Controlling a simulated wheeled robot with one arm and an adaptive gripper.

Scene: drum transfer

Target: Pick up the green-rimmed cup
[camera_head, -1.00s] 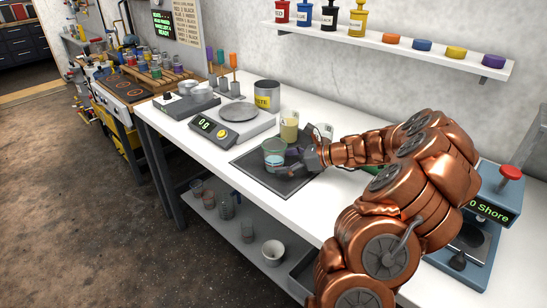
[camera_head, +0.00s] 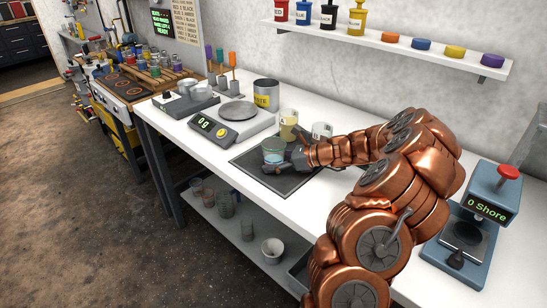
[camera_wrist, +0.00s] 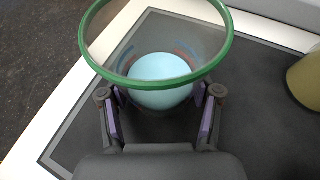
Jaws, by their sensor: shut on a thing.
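The green-rimmed cup (camera_wrist: 222,62) is clear, with a pale blue content (camera_wrist: 160,82) inside. It stands upright over the dark mat (camera_head: 250,160) on the white bench. It also shows in the head view (camera_head: 273,150). My gripper (camera_wrist: 158,110) has one purple-padded finger on each side of the cup's wall and is shut on it. In the head view my gripper (camera_head: 294,160) reaches the cup from the right. Whether the cup's base touches the mat is hard to tell.
A cup with yellowish content (camera_head: 289,122) stands behind, also at the right in the wrist view (camera_wrist: 306,80). A clear cup (camera_head: 322,131) is near my wrist. A scale (camera_head: 236,125) and waste bin (camera_head: 266,92) stand behind left. A hardness tester (camera_head: 480,215) stands right.

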